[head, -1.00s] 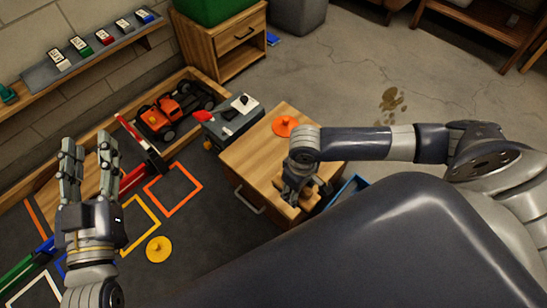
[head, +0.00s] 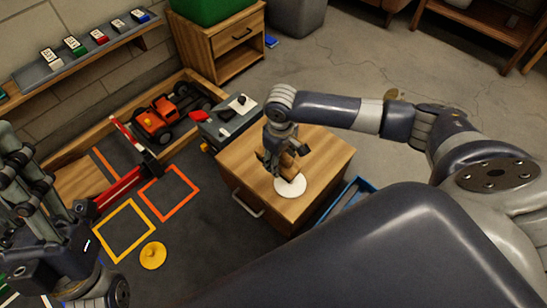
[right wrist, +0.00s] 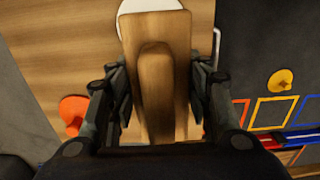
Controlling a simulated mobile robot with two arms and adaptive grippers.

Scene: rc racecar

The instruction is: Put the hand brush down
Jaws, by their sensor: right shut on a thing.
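The hand brush (head: 290,166) has a wooden body and is held in my right gripper (head: 279,158), over the wooden cabinet top. In the right wrist view the brush (right wrist: 155,65) lies lengthwise between the two fingers of my right gripper (right wrist: 157,95). Under its far end is a round white disc (head: 290,187) on the cabinet top. I cannot tell whether the brush touches the disc or the top. My left gripper (head: 45,190) is at the left edge, partly cut off, with its fingers apart and empty.
The wooden cabinet (head: 325,150) has clear top at its right. An orange knobbed disc (right wrist: 73,112) shows on it in the right wrist view. An orange toy truck (head: 160,118) is farther left.

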